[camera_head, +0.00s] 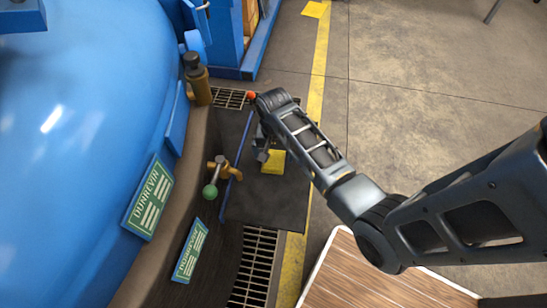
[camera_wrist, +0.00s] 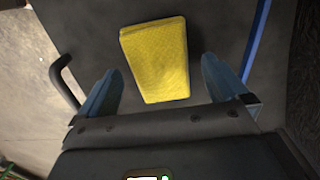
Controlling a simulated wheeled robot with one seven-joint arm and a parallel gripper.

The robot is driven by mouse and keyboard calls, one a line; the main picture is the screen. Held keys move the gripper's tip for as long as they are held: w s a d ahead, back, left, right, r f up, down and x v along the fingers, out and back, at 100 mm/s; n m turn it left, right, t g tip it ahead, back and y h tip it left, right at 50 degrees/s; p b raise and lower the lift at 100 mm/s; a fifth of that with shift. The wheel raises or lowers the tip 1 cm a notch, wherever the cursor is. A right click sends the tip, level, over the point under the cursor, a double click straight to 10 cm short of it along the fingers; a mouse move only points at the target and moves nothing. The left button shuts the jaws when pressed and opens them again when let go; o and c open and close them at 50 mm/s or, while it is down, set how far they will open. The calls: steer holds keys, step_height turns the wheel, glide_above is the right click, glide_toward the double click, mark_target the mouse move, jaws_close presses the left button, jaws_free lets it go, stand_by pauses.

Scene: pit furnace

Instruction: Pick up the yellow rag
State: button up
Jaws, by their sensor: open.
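The yellow rag (camera_head: 273,162) lies flat on a dark panel (camera_head: 262,200) beside the blue furnace, partly hidden by my arm in the head view. In the wrist view the yellow rag (camera_wrist: 155,58) is a roughly rectangular folded piece, above and between my fingertips. My gripper (camera_wrist: 160,80) is open and empty, its two blue fingers apart on either side of the rag's near end. In the head view my gripper (camera_head: 264,146) is just above the panel near the rag, mostly hidden by my wrist. Whether the fingers touch the panel cannot be told.
The large blue furnace (camera_head: 75,120) stands at left with green-and-white signs (camera_head: 150,200). A green-knobbed valve (camera_head: 210,191) and a brown bottle-like fitting (camera_head: 197,80) are near the panel's left. A wood-topped surface (camera_head: 375,280) is at the bottom. Open floor (camera_head: 430,70) lies at right.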

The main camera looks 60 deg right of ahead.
mark_target(274, 156)
steer(key=shift+f, duration=0.45)
steer(key=c, duration=1.1)
steer(key=shift+c, duration=0.2)
steer(key=shift+r, duration=0.1)
steer(key=shift+r, duration=0.55)
step_height(274, 156, up, 3)
steer(key=shift+f, duration=0.1)
steer(key=s+d+r, duration=0.6)
steer(key=s+r, duration=0.1)
steer(key=s, duration=0.2)
steer(key=shift+s+d, duration=0.25)
steer(key=shift+s, duration=0.1)
